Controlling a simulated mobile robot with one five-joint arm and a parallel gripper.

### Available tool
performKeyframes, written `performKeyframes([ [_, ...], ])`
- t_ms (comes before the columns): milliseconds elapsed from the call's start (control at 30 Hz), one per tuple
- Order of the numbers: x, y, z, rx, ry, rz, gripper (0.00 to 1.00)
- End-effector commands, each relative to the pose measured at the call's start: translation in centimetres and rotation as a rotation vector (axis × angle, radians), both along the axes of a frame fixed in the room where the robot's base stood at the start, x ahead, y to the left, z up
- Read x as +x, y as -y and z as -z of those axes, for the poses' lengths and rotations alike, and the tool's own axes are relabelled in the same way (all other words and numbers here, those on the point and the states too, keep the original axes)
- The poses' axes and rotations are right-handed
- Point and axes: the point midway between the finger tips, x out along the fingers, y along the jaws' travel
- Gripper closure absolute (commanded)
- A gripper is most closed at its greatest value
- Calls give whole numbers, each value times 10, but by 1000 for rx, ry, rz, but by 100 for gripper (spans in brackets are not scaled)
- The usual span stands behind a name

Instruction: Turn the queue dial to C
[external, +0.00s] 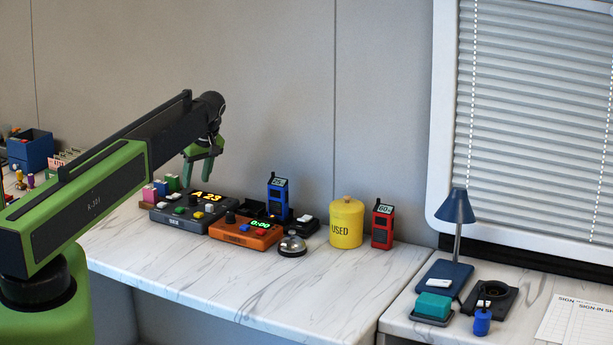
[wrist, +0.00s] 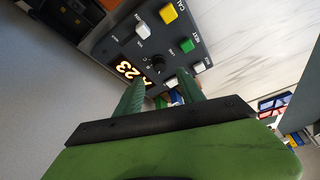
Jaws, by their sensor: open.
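The queue box (external: 170,221) is a dark grey console on the white counter, with a lit display reading A 23 and several coloured buttons. In the wrist view the console (wrist: 118,42) lies beyond my fingers. Its small black dial (wrist: 157,62) sits beside the display (wrist: 129,69), with small letters near it; I cannot read which one it points to. My gripper (external: 197,183) is open and empty above the console, pointing down. In the wrist view my gripper (wrist: 161,78) has its two green fingers apart, near the dial, with no clear contact.
An orange timer (external: 240,234) reading 0:00 stands just right of the console, then a silver bell (external: 292,246). A blue handset (external: 277,193), a yellow USED canister (external: 346,224) and a red handset (external: 382,226) stand farther right. The front counter is clear.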

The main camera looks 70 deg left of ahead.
Motion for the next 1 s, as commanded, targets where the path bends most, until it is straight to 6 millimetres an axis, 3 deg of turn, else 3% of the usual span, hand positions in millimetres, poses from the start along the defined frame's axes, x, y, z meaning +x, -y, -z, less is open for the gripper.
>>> performKeyframes([
  [33, -1, -5, 22, 0, 0, 0, 54],
  [200, -6, -17, 51, 0, 0, -1, 54],
  [600, -9, -22, 56, 0, 0, 0, 55],
  [933, -9, -22, 57, 0, 0, 0, 99],
  [1000, -9, -22, 57, 0, 0, 0, 100],
])
